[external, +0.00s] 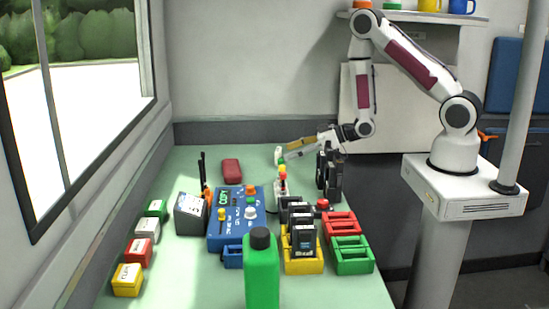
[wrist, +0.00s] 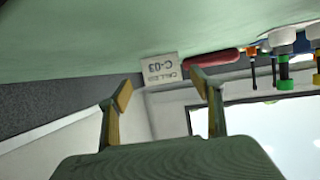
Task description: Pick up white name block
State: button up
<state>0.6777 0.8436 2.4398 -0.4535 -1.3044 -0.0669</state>
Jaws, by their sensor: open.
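A white block with dark lettering reading C-03 (wrist: 160,69) stands on the green table top. In the wrist view it shows beyond and between my two spread fingertips, with a gap still visible. In the external view a small white block (external: 278,154) stands at the back of the table, just left of my gripper (external: 290,150); it seems to be the same one. My gripper (wrist: 160,88) is open and empty, low over the table and pointing left. The finger nearest the external camera partly overlaps the block's right side.
A dark red case (external: 231,169) lies left of the block. A blue control box (external: 237,215), trays (external: 350,255), a green bottle (external: 261,275) and several small labelled blocks (external: 138,252) fill the front.

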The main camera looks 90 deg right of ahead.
aim_at(280, 151)
jog(key=shift+w, duration=0.1)
jog(key=shift+w+d+f, duration=0.1)
jog(key=shift+w, duration=0.9)
jog(key=shift+w+d+f, duration=0.1)
jog(key=shift+w, duration=0.85)
jog(key=shift+w+d+f, duration=0.15)
jog(key=shift+w+f, duration=0.05)
jog(key=shift+w, duration=0.4)
jog(key=c, duration=1.2)
